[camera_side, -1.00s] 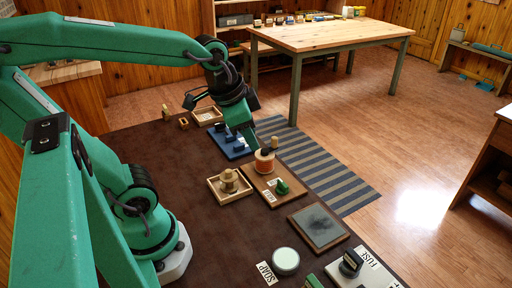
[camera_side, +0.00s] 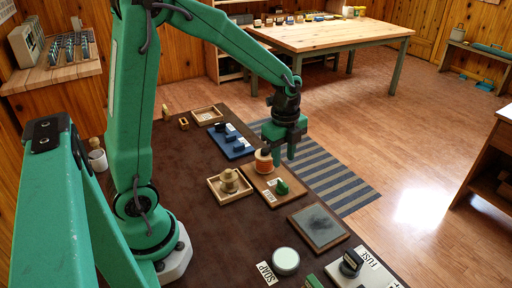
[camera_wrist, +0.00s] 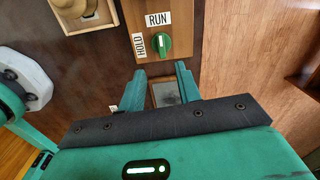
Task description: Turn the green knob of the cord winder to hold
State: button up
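The cord winder is a wooden board (camera_side: 258,182) with an orange spool (camera_side: 263,166) at its far end and a green knob (camera_side: 282,187) near its front. In the wrist view, the green knob (camera_wrist: 161,43) has a white mark that lies along the direction of the RUN label (camera_wrist: 158,19). The HOLD label (camera_wrist: 138,46) is to the knob's left. My gripper (camera_side: 284,155) is above the board beside the spool. In the wrist view my gripper (camera_wrist: 160,70) is open and empty, with its fingertips short of the knob and apart from it.
A wooden tray (camera_side: 215,190) with a wooden spool is left of the board. A dark framed slate (camera_side: 319,228) is to the right. A blue board (camera_side: 240,152) is behind. A round pale tin (camera_side: 286,261) and a fuse panel (camera_side: 372,268) are at the front.

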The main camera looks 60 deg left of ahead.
aim_at(283, 183)
jog(key=shift+w+a+f+m, duration=0.1)
jog(key=shift+w+f+m, duration=0.15)
jog(key=shift+f, duration=0.15)
jog(key=shift+w+f+m, duration=0.1)
jog(key=shift+f+m, duration=0.15)
jog(key=shift+f, duration=0.1)
jog(key=shift+f, duration=0.15)
jog(key=shift+f, duration=3.75)
jog(key=shift+c, duration=0.2)
grip_shut()
